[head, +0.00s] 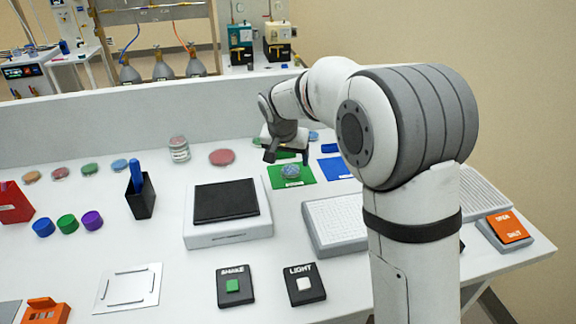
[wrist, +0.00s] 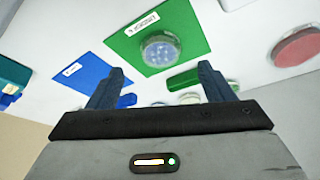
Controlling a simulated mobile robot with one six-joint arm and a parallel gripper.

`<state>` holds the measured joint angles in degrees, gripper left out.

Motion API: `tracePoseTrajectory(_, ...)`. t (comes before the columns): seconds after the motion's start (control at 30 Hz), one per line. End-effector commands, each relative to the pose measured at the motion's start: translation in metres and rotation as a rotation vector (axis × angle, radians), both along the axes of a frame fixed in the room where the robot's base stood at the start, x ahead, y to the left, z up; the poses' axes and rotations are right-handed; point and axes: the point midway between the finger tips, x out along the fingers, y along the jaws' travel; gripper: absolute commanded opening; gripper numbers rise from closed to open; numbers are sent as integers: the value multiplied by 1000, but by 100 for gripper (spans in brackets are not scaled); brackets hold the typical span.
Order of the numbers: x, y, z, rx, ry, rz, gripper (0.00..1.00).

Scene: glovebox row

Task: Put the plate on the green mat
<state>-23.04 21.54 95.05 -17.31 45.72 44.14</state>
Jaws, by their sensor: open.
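A round, clear plate (head: 291,171) with a speckled blue-white face lies flat on the green mat (head: 307,174). In the wrist view the plate (wrist: 161,53) sits inside the edges of the green mat (wrist: 192,28), beside a white label. My gripper (head: 288,157) is open above the table by the mat's far side. In the wrist view my gripper (wrist: 161,70) has its two fingers spread with nothing between the tips. The plate appears apart from both fingers.
A blue mat (head: 333,168) lies right of the green one. A red dish (head: 222,157) and a dish stack (head: 179,149) stand to the left. A black-topped white device (head: 228,232) and a white rack (head: 335,222) are in front.

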Motion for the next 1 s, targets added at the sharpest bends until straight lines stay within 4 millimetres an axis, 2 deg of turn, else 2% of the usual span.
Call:
tracePoseTrajectory(0.1, -9, 2, 24, 2, -3, 0, 75)
tracePoseTrajectory(0.3, -20, 4, 50, 1, -2, 0, 75)
tracePoseTrajectory(0.53, -24, 4, 58, -1, 1, 0, 75)
tracePoseTrajectory(0.63, -29, -5, 60, -2, 6, 2, 75)
tracePoseTrajectory(0.77, -58, -44, 66, -7, 32, 16, 75)
tracePoseTrajectory(0.87, -100, -88, 67, -12, 66, 42, 75)
tracePoseTrajectory(1.0, -171, -141, 58, -11, 113, 88, 75)
